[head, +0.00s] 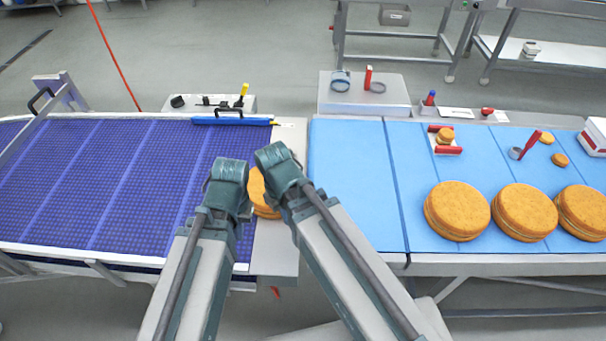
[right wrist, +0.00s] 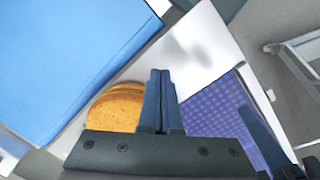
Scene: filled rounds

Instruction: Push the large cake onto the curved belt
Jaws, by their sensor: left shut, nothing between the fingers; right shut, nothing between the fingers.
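A large round golden cake (head: 262,196) lies on the bare metal plate (head: 273,245) between the light blue belt (head: 350,190) and the purple curved belt (head: 110,190). My two arms hide much of it. My left gripper (head: 229,172) is shut and empty, at the cake's left over the purple belt's edge. My right gripper (head: 272,156) is shut and empty, at the cake's upper right. In the right wrist view its shut fingers (right wrist: 160,88) stand beside the cake (right wrist: 120,110); contact cannot be told.
Three large cakes (head: 458,210) stand at the right on the light blue belt. Small cakes (head: 546,138) and a red-handled tool (head: 530,144) lie behind them. A blue bar (head: 232,121) with a black handle lies along the purple belt's far edge. The purple belt's surface is clear.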

